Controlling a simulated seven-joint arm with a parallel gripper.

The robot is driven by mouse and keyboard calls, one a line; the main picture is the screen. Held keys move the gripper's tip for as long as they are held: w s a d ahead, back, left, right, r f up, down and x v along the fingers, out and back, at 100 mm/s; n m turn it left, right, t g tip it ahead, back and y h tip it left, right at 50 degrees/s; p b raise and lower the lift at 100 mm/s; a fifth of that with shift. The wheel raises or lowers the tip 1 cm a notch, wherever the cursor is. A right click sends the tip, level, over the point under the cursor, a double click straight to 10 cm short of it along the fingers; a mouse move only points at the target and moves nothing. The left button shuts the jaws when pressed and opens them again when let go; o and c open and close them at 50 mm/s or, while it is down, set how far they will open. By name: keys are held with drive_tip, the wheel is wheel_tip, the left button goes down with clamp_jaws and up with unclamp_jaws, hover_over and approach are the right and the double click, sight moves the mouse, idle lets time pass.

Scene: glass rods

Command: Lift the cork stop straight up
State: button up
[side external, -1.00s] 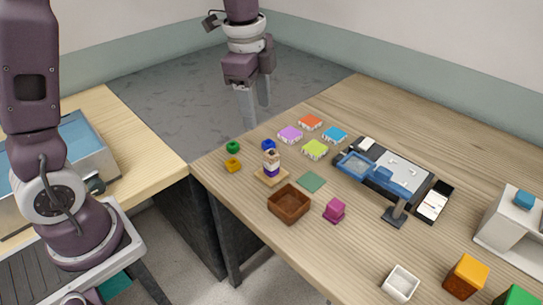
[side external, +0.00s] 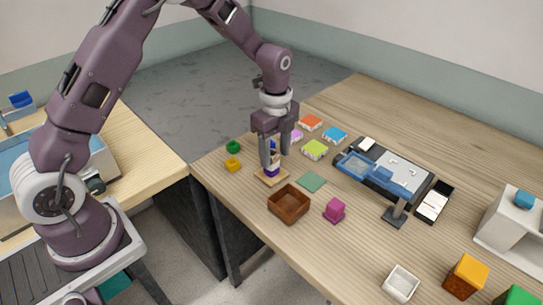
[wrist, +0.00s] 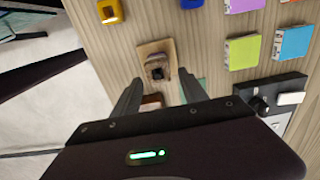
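A small stack of purple and pale rings (side external: 270,173) stands on a square wooden base (side external: 261,179) near the table's left edge. In the wrist view the base (wrist: 144,50) lies just ahead of my fingers, with the brown, dark-centred top of the stack, apparently the cork stop (wrist: 156,68), between the fingertip lines. My gripper (side external: 275,160) points down over the stack, its fingers around the upper part in the side view. In the wrist view my gripper (wrist: 160,77) is open, its fingers well apart. Finger contact with the cork cannot be told; the fingers partly hide the stack.
A brown open box (side external: 289,204) and a green mat (side external: 312,182) lie close to the stack. Green (side external: 233,147) and yellow (side external: 232,164) pieces sit to its left. Coloured tiles (side external: 315,149) and a blue-topped device (side external: 380,175) stand beyond.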

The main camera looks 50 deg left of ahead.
sight(275, 156)
clamp_jaws()
wheel_tip(275, 156, up, 10)
idle(0.3)
